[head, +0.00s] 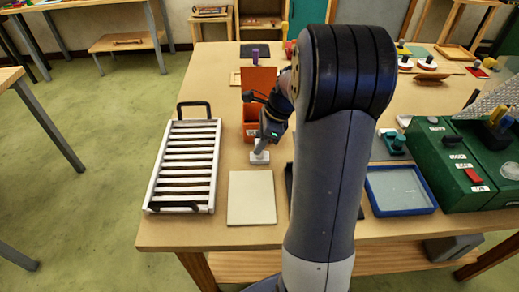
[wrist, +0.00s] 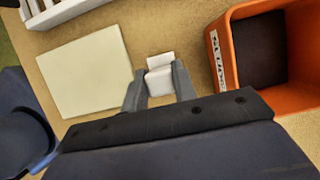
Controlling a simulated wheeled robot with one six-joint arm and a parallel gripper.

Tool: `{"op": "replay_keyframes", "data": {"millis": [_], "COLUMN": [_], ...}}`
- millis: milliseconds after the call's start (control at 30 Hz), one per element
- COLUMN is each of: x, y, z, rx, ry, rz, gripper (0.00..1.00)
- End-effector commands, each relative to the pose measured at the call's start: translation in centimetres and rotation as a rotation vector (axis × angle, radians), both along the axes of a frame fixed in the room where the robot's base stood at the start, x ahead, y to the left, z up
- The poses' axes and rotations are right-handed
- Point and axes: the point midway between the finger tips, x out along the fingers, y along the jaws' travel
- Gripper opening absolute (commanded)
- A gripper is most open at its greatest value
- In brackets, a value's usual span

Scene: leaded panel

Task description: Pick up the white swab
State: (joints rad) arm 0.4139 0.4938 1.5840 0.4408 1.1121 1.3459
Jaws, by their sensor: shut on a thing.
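The white swab (wrist: 160,76) is a small pale block with a narrower upper part. In the wrist view it sits between the two fingertips of my gripper (wrist: 160,90), which is shut on it. In the head view the swab (head: 259,157) shows at the tip of my gripper (head: 262,146), just behind the cream pad. Whether it touches the table or is slightly above it, I cannot tell. My arm covers part of the table to the right.
A cream square pad (head: 251,198) lies in front of the swab. A slatted white rack (head: 152,185) stands to the left. An orange bin (head: 250,115) with a label stands behind. A blue-rimmed tray (head: 401,210) and a green box (head: 461,150) are on the right.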

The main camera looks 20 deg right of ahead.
Motion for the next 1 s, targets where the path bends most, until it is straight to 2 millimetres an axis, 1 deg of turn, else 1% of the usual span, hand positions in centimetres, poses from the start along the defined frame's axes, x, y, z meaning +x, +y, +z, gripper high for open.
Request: {"op": "replay_keyframes", "data": {"millis": [67, 167, 267, 400, 500, 600, 733, 967, 1000], "x": [0.0, 0.1, 0.1, 0.1, 0.1, 0.1, 0.0, 0.0, 0.0], "y": [0.0, 0.0, 0.0, 0.0, 0.0, 0.0, 0.0, 0.0, 0.0], "z": [0.2, 1.2, 2.9, 5.9, 7.7, 9.0, 9.9, 10.0, 10.0], "rx": [0.000, -0.002, -0.002, -0.003, -0.002, -0.001, 0.000, 0.000, 0.000], "ry": [-0.001, -0.004, -0.005, -0.006, -0.004, -0.003, 0.000, 0.000, 0.000], "rz": [0.000, -0.001, 0.001, 0.000, 0.001, 0.000, 0.001, 0.000, 0.000], "gripper": [0.04, 0.04, 0.04, 0.04, 0.04, 0.04, 0.04, 0.04, 0.26]}}
